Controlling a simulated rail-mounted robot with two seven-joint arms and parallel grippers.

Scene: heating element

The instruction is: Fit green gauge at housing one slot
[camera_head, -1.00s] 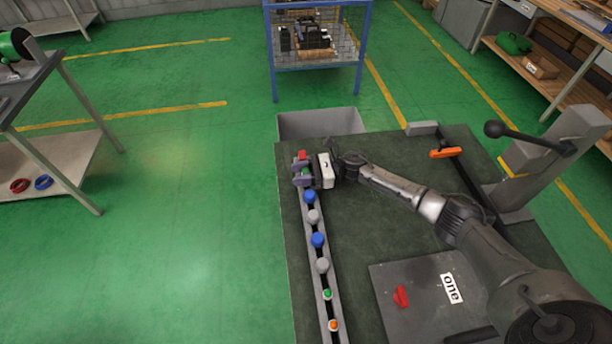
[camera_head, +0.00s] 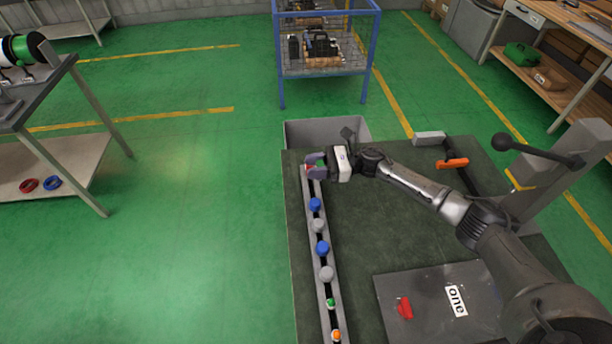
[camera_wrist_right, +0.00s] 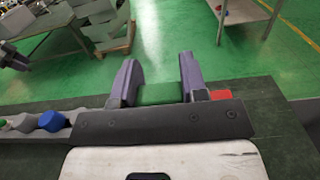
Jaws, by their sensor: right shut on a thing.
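My right gripper (camera_head: 312,166) is at the far end of a long narrow rail (camera_head: 328,290). In the right wrist view, its two purple-grey fingers (camera_wrist_right: 160,85) are shut on a dark green block, the green gauge (camera_wrist_right: 160,94). A small red block (camera_wrist_right: 220,94) shows just right of the fingers. In the head view the fingers mostly hide the green gauge. A flat grey plate with the label "one" (camera_head: 457,301), likely housing one, lies at the near right of the dark bench. Its slot cannot be made out.
Several blue, grey, green and orange knobs stand along the rail, such as a blue knob (camera_head: 322,248). A red handle-like piece (camera_head: 405,308) sits on the plate. A lever press (camera_head: 540,165) stands at the right. A grey bin (camera_head: 300,134) is beyond the bench.

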